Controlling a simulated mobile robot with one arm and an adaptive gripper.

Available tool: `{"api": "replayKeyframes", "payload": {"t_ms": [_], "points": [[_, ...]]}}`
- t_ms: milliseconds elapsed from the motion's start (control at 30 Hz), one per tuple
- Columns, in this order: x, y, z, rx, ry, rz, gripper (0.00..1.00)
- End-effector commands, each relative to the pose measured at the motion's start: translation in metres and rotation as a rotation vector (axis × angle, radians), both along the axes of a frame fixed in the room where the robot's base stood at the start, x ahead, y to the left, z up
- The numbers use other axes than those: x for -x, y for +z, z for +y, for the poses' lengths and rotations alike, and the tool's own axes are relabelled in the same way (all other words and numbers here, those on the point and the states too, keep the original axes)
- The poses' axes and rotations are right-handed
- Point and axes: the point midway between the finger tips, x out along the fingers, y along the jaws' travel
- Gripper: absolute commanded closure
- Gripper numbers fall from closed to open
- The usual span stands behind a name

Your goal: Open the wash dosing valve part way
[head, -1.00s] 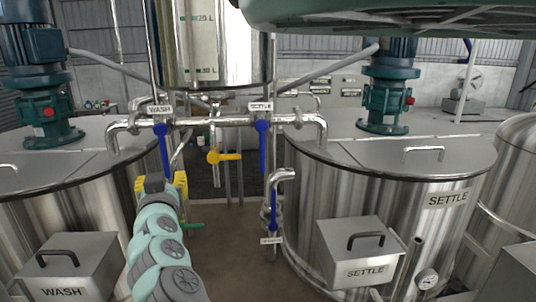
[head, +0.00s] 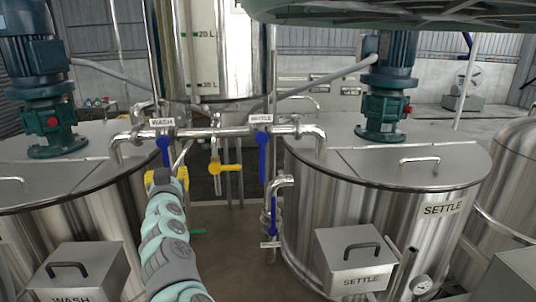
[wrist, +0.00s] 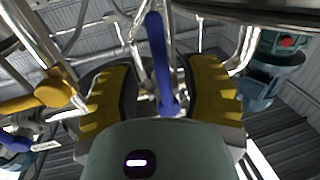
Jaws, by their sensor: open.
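The wash dosing valve has a blue lever (head: 164,150) hanging down from the pipe under the WASH label (head: 161,122). My gripper (head: 166,178) is at the lever's lower end, and its yellow fingers hide that end in the head view. In the wrist view a blue lever (wrist: 157,55) runs between the two open yellow fingers of my gripper (wrist: 159,90). A gap shows on both sides of the lever, so the fingers are not closed on it.
To the right are a yellow-handled valve (head: 225,167) and the blue SETTLE lever (head: 263,155). The yellow handle shows close at left in the wrist view (wrist: 45,94). The wash tank (head: 60,230) and settle tank (head: 320,210) stand either side, with a gap between.

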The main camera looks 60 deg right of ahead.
Motion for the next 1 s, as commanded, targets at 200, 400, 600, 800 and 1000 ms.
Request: {"api": "replayKeyframes", "payload": {"t_ms": [200, 400, 600, 800, 1000], "points": [[-0.012, 0.002, -0.01, -0.003, -0.002, -0.001, 0.54], [-0.021, 0.001, -0.016, -0.001, -0.001, 0.0, 0.54], [-0.026, -0.001, -0.018, -0.003, 0.004, 0.002, 0.54], [-0.027, -0.002, -0.018, -0.003, 0.004, 0.002, 0.54], [-0.026, -0.001, -0.018, -0.002, 0.004, 0.001, 0.54]]}}
